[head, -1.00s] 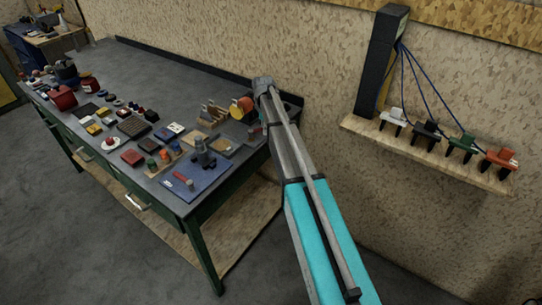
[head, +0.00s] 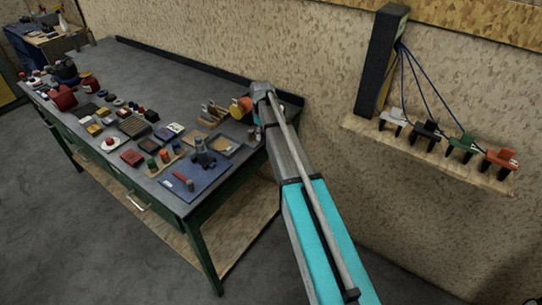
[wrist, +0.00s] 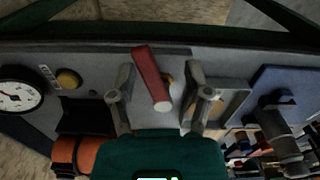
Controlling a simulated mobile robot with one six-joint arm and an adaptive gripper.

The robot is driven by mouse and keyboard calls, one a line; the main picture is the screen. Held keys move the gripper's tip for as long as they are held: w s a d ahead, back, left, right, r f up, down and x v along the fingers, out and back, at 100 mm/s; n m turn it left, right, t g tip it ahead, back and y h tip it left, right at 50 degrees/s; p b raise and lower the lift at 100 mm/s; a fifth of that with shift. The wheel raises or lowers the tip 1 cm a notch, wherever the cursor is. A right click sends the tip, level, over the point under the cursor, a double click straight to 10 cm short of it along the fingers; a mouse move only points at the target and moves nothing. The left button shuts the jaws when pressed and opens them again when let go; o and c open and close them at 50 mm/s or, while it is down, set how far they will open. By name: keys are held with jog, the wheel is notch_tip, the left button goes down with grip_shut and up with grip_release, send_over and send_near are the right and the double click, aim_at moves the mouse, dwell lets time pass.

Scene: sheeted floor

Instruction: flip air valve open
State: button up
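A red lever handle (wrist: 152,78), which I take to be the air valve's, shows in the wrist view over a grey panel with a brass-coloured piece beside it. It lies tilted, its near end lower right. My gripper (wrist: 159,80) is open, with one grey finger on each side of the lever. Gaps show between the lever and both fingers, so I see no contact. A round white pressure gauge (wrist: 17,94) and a yellow knob (wrist: 68,79) are left of it. In the head view my arm hides the lever and my fingertips.
An orange cylinder (wrist: 66,155) is close at lower left in the wrist view. A blue board (head: 200,180) with a grey fitting (head: 203,154) lies on the cluttered bench (head: 165,70). A wall shelf (head: 430,155) with several coloured plugs is right of my arm.

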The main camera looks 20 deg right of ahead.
jog(key=shift+s+a+r+m, duration=0.1)
jog(key=shift+s+a+m, duration=0.15)
jog(key=shift+m, duration=0.35)
notch_tip(320, 180, up, 14)
jog(key=p, duration=1.4)
jog(key=s+a+f+m+b, duration=0.1)
jog(key=s+f+m+b, duration=0.2)
jog(key=s, duration=0.7)
jog(key=s+f+m+b, duration=0.2)
jog(key=s+f+b, duration=0.1)
jog(key=s, duration=0.8)
jog(key=shift+a+m, duration=0.35)
jog(key=shift+m, duration=0.05)
